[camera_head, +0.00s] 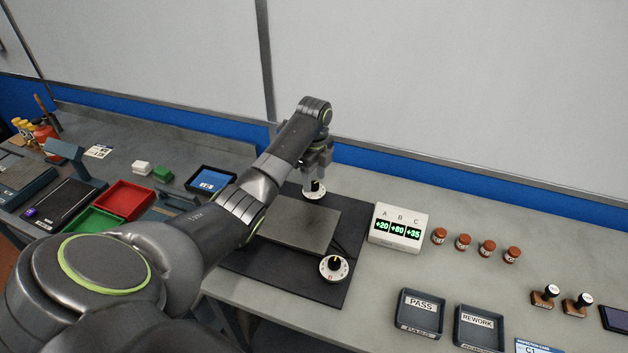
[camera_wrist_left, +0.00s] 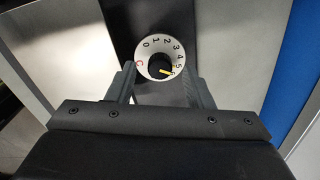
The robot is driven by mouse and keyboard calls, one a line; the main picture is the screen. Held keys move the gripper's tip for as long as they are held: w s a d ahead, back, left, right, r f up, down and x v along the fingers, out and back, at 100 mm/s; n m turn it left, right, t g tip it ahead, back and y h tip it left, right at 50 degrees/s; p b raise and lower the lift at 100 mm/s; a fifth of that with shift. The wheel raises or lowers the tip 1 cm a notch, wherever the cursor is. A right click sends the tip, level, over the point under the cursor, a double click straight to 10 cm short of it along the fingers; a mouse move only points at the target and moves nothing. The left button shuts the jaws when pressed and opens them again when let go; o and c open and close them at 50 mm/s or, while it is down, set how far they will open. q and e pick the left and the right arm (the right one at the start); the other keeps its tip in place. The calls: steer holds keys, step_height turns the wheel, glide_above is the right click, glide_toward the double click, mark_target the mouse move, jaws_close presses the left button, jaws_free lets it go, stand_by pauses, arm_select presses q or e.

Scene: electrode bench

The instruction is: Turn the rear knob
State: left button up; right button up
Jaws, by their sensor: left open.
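The rear knob (camera_head: 314,191) is a white numbered dial with a black centre, at the back of a dark mat. In the left wrist view the rear knob (camera_wrist_left: 147,56) shows digits around its rim and a yellow pointer near 5 and 6. My left gripper (camera_head: 317,176) is directly above the knob, pointing down. In the left wrist view its open fingers (camera_wrist_left: 158,78) stand on either side of the dial; I cannot tell whether they touch it. A second, front knob (camera_head: 333,267) sits at the mat's front corner. My right gripper is not in view.
A metal plate (camera_head: 300,222) lies between the knobs on the dark mat (camera_head: 275,265). A white display (camera_head: 398,229) reads +20, +80, +35. Several brown bottles (camera_head: 463,242) stand right of it. PASS (camera_head: 420,304) and REWORK (camera_head: 478,322) trays lie in front. Red (camera_head: 124,199) and green bins are left.

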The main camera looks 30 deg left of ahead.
arm_select(q)
steer(key=shift+f, duration=0.7)
steer(key=c, duration=1)
steer(key=n+p, duration=0.2)
steer(key=p, duration=0.1)
steer(key=shift+r, duration=0.25)
steer(key=shift+n+p, duration=1)
steer(key=shift+n, duration=0.1)
steer(key=shift+f+n+p, duration=0.15)
steer(key=shift+n+p, duration=0.45)
steer(key=shift+n, duration=0.2)
steer(key=shift+f, duration=0.1)
steer(key=o, duration=1)
